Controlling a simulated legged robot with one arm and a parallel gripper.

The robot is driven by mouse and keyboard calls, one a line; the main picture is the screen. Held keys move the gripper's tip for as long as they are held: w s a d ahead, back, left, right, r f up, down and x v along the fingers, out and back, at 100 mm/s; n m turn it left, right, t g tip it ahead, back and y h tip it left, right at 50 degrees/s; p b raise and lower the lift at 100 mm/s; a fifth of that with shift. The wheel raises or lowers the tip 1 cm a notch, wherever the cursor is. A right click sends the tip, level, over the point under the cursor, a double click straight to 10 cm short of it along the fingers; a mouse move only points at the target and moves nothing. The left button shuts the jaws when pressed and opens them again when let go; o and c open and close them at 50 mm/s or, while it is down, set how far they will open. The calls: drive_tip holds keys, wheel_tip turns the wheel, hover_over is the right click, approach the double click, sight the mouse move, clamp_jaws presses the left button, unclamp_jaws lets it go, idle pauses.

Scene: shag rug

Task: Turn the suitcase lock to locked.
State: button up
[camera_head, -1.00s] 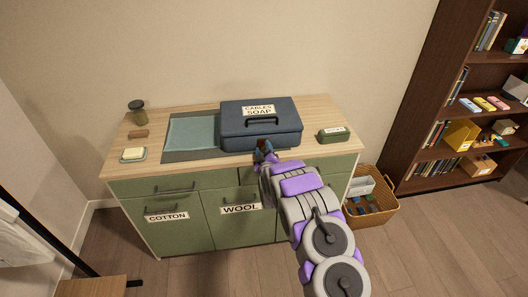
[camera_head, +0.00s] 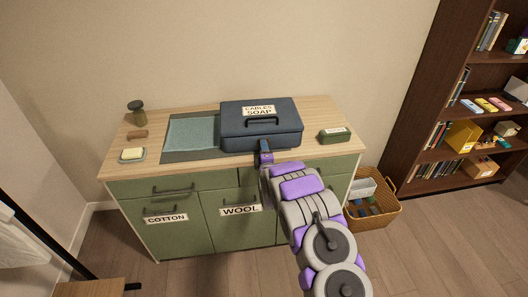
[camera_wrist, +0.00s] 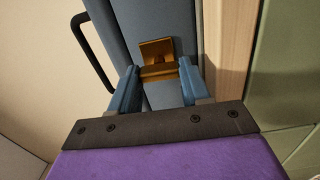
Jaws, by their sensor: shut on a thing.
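The blue suitcase (camera_head: 262,128) lies closed on the cabinet top, with its black handle and a label reading "CABLES SOAP" on its upper side. Its brass lock (camera_wrist: 157,58) shows in the wrist view on the suitcase's front face, a raised plate with a bar across its lower end. My gripper (camera_wrist: 158,78) is at the lock, with one blue finger on each side of the brass bar, shut on it. In the head view my gripper (camera_head: 264,147) reaches the front face of the suitcase and hides the lock.
A teal mat area (camera_head: 192,132) lies left of the suitcase. A soap dish (camera_head: 132,155), a jar (camera_head: 137,112) and a brown block stand further left. A wicker basket (camera_head: 375,215) is on the floor.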

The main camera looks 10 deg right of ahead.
drive_tip(key=shift+a+f+n, duration=0.2)
drive_tip(key=shift+n, duration=0.2)
drive_tip(key=o, duration=1.1)
drive_tip(key=shift+c, duration=0.2)
drive_tip(key=shift+r, duration=0.1)
drive_tip(key=s+p, duration=0.3)
drive_tip(key=s, duration=1.4)
drive_tip(key=shift+s+a, duration=0.15)
drive_tip(key=shift+a, duration=0.2)
